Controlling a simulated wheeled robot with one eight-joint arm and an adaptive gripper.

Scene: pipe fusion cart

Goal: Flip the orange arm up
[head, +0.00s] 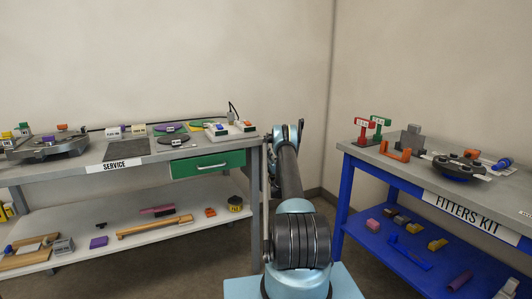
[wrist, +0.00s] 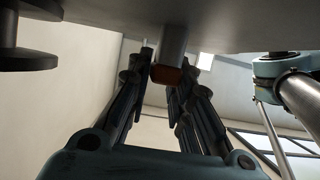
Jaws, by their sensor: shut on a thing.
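In the wrist view my gripper (wrist: 167,88) has its two dark fingers on either side of a grey bar (wrist: 172,42) with a dark orange end face. It is shut on this orange-ended bar, which runs up toward a grey surface. I cannot tell if this is the orange arm. In the head view my own arm hides my gripper. An orange bracket (head: 396,150) stands on the right bench, and a small orange block (head: 62,127) sits on a dark device on the left bench.
The left SERVICE bench (head: 70,170) holds coloured discs and a green drawer (head: 208,163). The blue FITTERS KIT bench (head: 358,153) holds red (head: 365,123) and green signs and a dark round fixture (head: 456,167). In the wrist view a dark round part (wrist: 28,58) hangs close at upper left.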

